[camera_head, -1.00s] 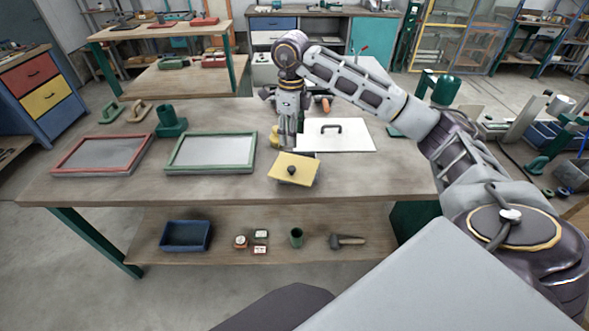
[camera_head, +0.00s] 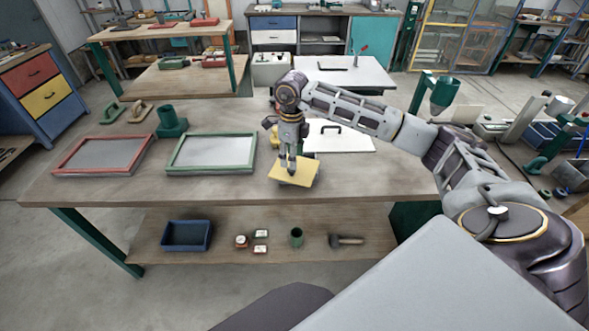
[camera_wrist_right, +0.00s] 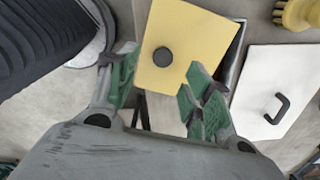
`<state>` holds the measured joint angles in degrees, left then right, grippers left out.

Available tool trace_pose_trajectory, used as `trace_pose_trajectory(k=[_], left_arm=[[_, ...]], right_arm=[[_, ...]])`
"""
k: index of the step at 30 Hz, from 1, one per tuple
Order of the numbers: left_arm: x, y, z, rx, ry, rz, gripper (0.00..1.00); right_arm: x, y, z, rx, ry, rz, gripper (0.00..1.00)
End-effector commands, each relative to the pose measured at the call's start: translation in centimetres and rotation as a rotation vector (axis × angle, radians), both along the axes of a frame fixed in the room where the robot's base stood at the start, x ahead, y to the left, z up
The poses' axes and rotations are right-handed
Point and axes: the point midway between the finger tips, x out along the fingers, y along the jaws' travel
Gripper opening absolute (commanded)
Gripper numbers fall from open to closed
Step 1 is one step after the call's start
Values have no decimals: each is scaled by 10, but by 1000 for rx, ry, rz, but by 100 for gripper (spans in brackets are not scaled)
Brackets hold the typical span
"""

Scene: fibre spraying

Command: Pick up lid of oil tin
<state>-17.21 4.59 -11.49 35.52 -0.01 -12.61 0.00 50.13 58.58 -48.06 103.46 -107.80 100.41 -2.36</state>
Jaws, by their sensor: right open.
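The yellow square lid (camera_head: 300,173) with a dark round knob (camera_wrist_right: 163,57) lies tilted over the oil tin near the table's front edge. Part of the tin's dark side (camera_wrist_right: 236,58) shows beside the lid in the right wrist view. My right gripper (camera_head: 289,168) points down over the lid, close to its knob. In the right wrist view its green-padded fingers (camera_wrist_right: 158,80) are apart, with the knob showing beyond them and roughly between them. I cannot tell how far above the knob the fingertips are. My left gripper is not in view.
A white board with a black handle (camera_head: 355,140) lies right of the tin. A green-framed screen (camera_head: 211,170) and a red-framed screen (camera_head: 58,171) lie to the left. A yellow object (camera_wrist_right: 297,14) stands behind the tin. Bare tabletop (camera_head: 385,185) is free at the right front.

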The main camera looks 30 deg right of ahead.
Motion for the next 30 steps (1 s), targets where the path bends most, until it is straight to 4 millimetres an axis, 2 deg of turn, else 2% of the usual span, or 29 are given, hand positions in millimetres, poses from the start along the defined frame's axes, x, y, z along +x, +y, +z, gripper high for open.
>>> trace_pose_trajectory(k=[14,30], left_arm=[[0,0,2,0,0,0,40],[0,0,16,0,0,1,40]], right_arm=[[0,0,-5,0,2,0,50],[5,-1,-52,0,1,0,50]])
